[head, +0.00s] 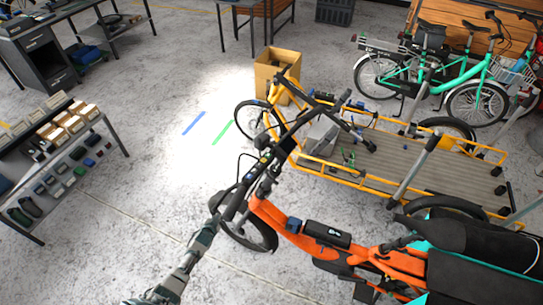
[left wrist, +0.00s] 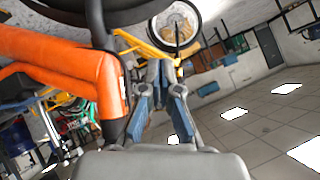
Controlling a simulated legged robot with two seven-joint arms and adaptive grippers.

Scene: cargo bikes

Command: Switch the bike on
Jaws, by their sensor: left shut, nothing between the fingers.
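The orange cargo bike (head: 270,215) stands in the foreground of the head view, with a black battery or motor unit (head: 326,234) on its low frame. Its black handlebar (head: 290,132) runs diagonally, with small controls near the middle too small to read. My left gripper (head: 213,222) is beside the near end of the handlebar; I cannot tell whether it touches. In the left wrist view its blue-grey fingers (left wrist: 161,72) are shut and empty, just right of the orange frame tube (left wrist: 65,62). The power switch is not distinguishable. My right gripper is out of view.
A yellow-railed cargo bed (head: 400,170) lies behind the bike. A cardboard box (head: 275,72) and green bikes (head: 470,72) stand farther back. A shelf with boxes (head: 65,130) is at left. The floor between shelf and bike is clear.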

